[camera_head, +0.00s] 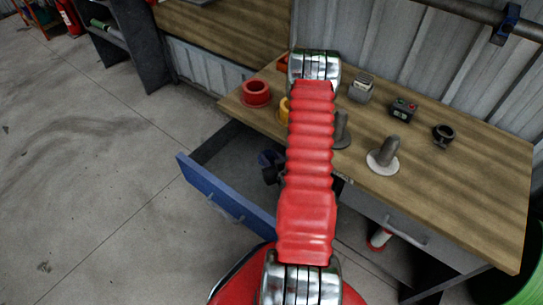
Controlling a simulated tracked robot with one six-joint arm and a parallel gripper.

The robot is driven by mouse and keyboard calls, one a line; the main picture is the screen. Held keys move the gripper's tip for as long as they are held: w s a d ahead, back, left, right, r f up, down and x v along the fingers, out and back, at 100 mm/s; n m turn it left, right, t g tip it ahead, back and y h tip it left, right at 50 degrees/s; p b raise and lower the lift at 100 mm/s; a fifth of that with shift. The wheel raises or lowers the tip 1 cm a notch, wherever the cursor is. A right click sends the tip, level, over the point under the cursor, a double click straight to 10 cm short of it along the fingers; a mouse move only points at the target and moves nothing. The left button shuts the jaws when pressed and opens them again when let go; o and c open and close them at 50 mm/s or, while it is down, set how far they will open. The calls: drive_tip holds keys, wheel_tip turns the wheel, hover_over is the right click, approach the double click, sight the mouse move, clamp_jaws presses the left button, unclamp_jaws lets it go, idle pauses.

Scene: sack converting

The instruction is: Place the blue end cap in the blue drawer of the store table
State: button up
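The blue drawer (228,199) of the store table (460,200) stands pulled open, its blue front facing the lower left. A dark blue rounded thing (267,158), probably the blue end cap, shows over the drawer's inside, just left of my red arm. A black part (271,175), perhaps of my gripper, is right below it and seems to touch it. My arm hides most of this spot. I cannot tell whether the blue thing is held or rests in the drawer, nor how the fingers stand.
On the table top are a red end cap (256,93), a partly hidden yellow one (284,109), a grey box (361,90), a button box (403,111), a black ring (443,133) and a grey peg on a white disc (385,154).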

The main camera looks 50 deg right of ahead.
drive_tip(key=shift+o, duration=0.6)
drive_tip(key=shift+r, duration=0.1)
drive_tip(key=v, duration=0.7)
drive_tip(key=shift+s+a+r, duration=0.1)
drive_tip(key=shift+s, duration=0.15)
